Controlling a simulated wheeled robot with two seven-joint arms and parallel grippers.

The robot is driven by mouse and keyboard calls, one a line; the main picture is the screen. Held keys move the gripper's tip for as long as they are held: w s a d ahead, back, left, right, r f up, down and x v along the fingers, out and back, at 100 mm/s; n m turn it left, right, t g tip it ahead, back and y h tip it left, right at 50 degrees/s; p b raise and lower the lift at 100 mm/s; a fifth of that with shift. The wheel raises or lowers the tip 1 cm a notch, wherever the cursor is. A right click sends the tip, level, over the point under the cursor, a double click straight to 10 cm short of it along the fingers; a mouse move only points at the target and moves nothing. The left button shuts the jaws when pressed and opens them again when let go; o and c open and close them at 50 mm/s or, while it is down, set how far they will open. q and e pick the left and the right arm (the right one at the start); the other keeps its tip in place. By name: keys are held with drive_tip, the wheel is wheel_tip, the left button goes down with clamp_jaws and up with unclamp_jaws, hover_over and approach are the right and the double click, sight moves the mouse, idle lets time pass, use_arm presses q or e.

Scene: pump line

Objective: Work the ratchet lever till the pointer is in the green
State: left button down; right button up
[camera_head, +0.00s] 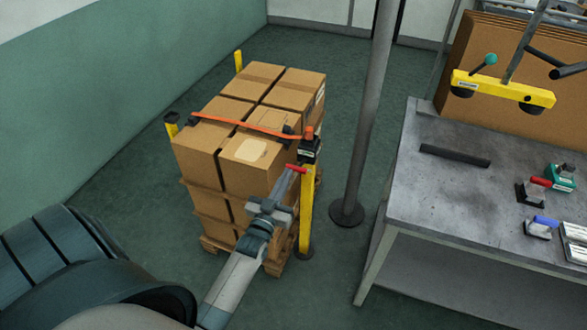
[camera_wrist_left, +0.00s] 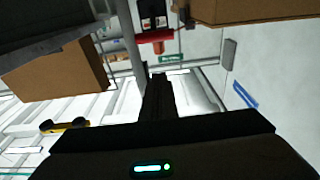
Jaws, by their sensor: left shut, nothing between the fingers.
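The ratchet (camera_head: 309,148) is a dark unit on top of a yellow post (camera_head: 306,210), at the right end of an orange strap (camera_head: 240,126) over stacked boxes. Its red lever (camera_head: 296,168) points left. My left gripper (camera_head: 287,183) is shut and empty, just below the lever in the head view. In the left wrist view its closed fingers (camera_wrist_left: 157,88) lie below the red lever (camera_wrist_left: 156,38) in the picture. Whether they touch it I cannot tell. The pointer and a green zone are not readable. My right gripper is not in view.
Cartons (camera_head: 240,150) stand on a pallet (camera_head: 215,245) between yellow posts. A grey column (camera_head: 367,110) rises to their right. A workbench (camera_head: 440,190) holds small tools with coloured handles. A yellow lifting bar (camera_head: 503,88) hangs above it. Green floor is free behind.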

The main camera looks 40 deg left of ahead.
use_arm(q)
drive_tip(key=r+p, duration=0.1)
drive_tip(key=p, duration=0.1)
hover_over(294, 170)
drive_tip(key=shift+s+d+f, duration=0.1)
drive_tip(key=shift+s+f, duration=0.1)
drive_tip(key=shift+f, duration=0.45)
drive_tip(key=shift+s+d+f, duration=0.15)
drive_tip(key=shift+s+f, duration=0.1)
drive_tip(key=shift+f, duration=0.4)
drive_tip(key=shift+s+d+f, duration=0.1)
drive_tip(key=shift+s+f, duration=0.1)
drive_tip(key=shift+f, duration=0.45)
